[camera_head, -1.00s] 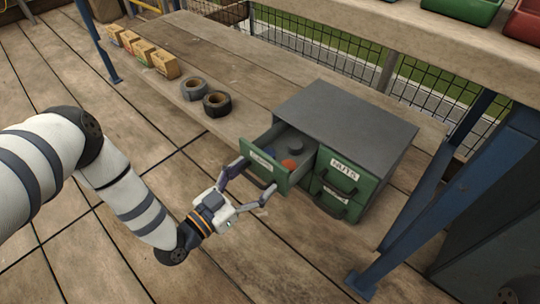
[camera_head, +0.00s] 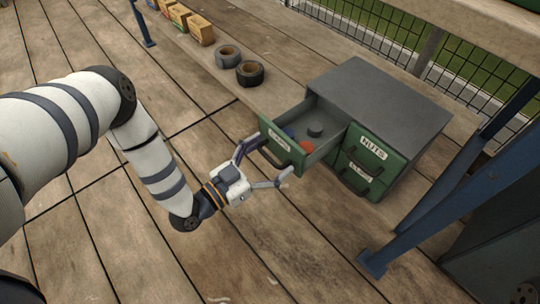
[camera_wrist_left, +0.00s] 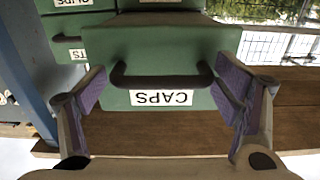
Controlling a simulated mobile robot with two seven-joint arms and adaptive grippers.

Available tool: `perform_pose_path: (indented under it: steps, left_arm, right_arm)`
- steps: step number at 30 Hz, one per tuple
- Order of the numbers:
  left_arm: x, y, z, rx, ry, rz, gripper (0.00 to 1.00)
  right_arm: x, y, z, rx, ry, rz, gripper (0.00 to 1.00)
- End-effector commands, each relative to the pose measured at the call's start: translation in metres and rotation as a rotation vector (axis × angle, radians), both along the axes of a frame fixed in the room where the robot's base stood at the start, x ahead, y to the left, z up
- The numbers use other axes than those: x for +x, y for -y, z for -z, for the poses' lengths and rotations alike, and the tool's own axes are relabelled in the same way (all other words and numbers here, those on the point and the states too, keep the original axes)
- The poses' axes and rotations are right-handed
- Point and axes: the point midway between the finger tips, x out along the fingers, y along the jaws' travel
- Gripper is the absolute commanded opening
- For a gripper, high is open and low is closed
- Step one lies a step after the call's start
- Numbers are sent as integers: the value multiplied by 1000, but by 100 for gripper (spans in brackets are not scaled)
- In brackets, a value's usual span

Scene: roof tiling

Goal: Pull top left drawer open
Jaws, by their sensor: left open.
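The small grey cabinet (camera_head: 385,100) with green drawer fronts stands on the wooden shelf. Its top left drawer (camera_head: 285,155) is pulled out and holds a grey disc, a red-orange one and something blue. In the left wrist view the drawer front (camera_wrist_left: 195,50) appears upside down, with a "CAPS" label and a dark bar handle (camera_wrist_left: 162,80). My left gripper (camera_head: 262,166) is open in front of this drawer. Its purple-padded fingers (camera_wrist_left: 165,100) are spread to both sides of the handle, without visible grip on it. My right gripper is not in view.
The drawer labelled "NUTS" (camera_head: 371,147) and the one below it are shut. Two tape rolls (camera_head: 250,73) and several small boxes (camera_head: 200,30) lie along the shelf. Blue steel legs (camera_head: 450,185) stand to the right. The floor in front is clear.

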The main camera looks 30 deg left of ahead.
Motion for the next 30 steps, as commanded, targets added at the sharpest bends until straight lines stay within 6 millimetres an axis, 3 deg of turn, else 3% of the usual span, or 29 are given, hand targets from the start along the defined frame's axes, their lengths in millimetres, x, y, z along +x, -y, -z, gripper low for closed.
perform_pose_path:
  steps: [7, 15, 19, 24, 30]
  left_arm:
    - [-12, -4, 2, 0, -6, 0, 83]
    - [-78, -28, 2, 0, -6, -1, 83]
    - [-102, -37, 1, 0, -4, 0, 83]
    - [-113, -41, 0, 0, 0, 0, 83]
    - [-113, -41, 0, 0, 0, 0, 83]
  right_arm:
    - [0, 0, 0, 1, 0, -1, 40]
    - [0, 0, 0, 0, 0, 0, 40]
    - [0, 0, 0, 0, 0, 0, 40]
    - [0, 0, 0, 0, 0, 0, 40]
    - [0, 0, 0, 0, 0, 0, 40]
